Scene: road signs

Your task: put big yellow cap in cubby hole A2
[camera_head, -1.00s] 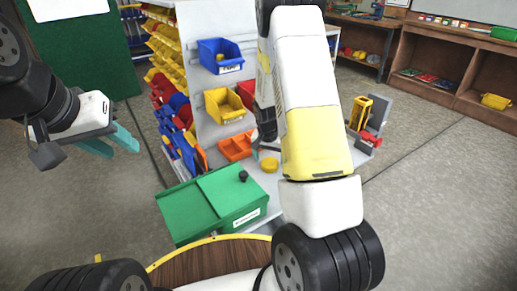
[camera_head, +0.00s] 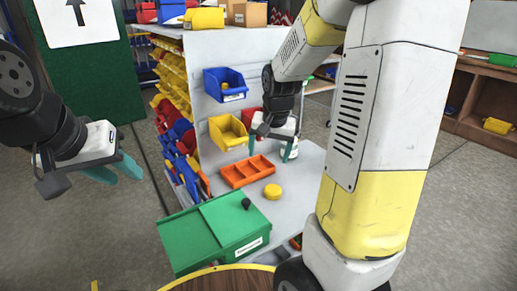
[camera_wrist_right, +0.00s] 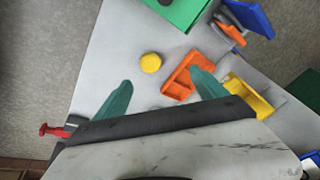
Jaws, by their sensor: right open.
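The yellow cap (camera_head: 272,191), a short round disc, lies on the grey table, right of an orange divided tray (camera_head: 233,177). In the right wrist view the cap (camera_wrist_right: 150,63) lies beyond and between my fingertips, left of the orange tray (camera_wrist_right: 176,86). My right gripper (camera_head: 270,149) is open and empty above the table behind the cap, with its fingers pointing down; its teal fingers also show in the wrist view (camera_wrist_right: 161,78). My left gripper (camera_head: 118,172) is open and empty at the far left. I cannot make out a label reading A2.
A green box (camera_head: 240,228) with a black knob stands in front of the cap. A blue bin (camera_head: 224,85) and a yellow bin (camera_head: 228,133) hang on the grey panel behind. A red-handled item (camera_wrist_right: 52,131) is at the table edge.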

